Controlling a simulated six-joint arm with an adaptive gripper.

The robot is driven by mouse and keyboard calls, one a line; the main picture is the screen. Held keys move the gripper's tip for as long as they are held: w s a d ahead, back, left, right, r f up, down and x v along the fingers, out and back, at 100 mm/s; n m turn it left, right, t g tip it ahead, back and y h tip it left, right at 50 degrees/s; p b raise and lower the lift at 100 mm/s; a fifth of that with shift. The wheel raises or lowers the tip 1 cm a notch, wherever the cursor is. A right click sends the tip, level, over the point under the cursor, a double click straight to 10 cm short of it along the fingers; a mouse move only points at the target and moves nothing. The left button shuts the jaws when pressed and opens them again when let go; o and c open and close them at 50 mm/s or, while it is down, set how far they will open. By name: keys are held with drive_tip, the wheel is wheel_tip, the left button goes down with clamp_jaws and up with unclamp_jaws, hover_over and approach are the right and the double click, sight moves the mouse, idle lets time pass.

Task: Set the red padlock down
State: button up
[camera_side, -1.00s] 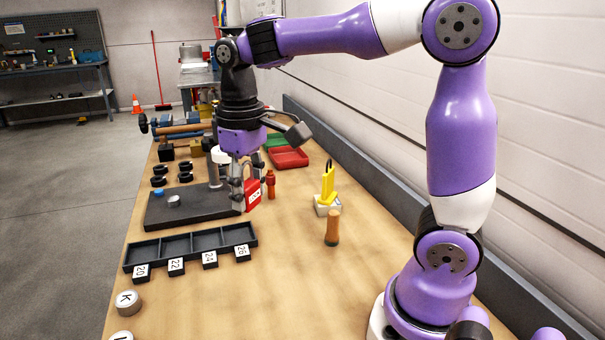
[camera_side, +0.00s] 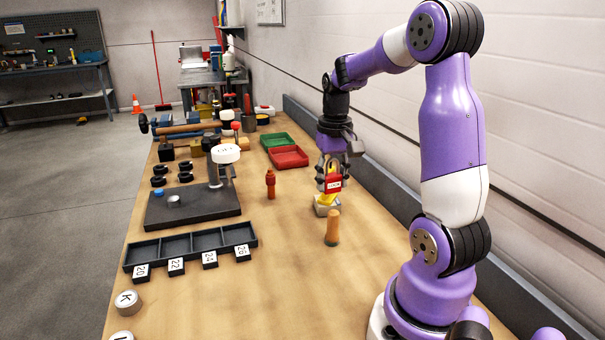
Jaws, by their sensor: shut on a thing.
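My gripper (camera_side: 333,165) is shut on the red padlock (camera_side: 333,184), holding it upright by its upper part. The padlock has a pale label on its front. It appears in front of or above a yellow object on a small white and grey base (camera_side: 326,208), and covers most of the yellow part. I cannot tell whether the padlock touches it.
A wooden-handled tool (camera_side: 332,228) stands just in front. A red bottle-like piece (camera_side: 270,184) stands to the left. Red (camera_side: 289,157) and green (camera_side: 279,142) trays lie behind. A dark compartment tray (camera_side: 190,248) is at front left. Bare tabletop lies between.

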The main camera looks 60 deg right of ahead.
sight(335, 191)
drive_tip(key=f, duration=0.6)
drive_tip(key=shift+s+d, duration=0.3)
drive_tip(key=shift+s, duration=0.05)
drive_tip(key=shift+f, duration=2.1)
drive_tip(key=shift+f, duration=0.1)
drive_tip(key=o, duration=1.2)
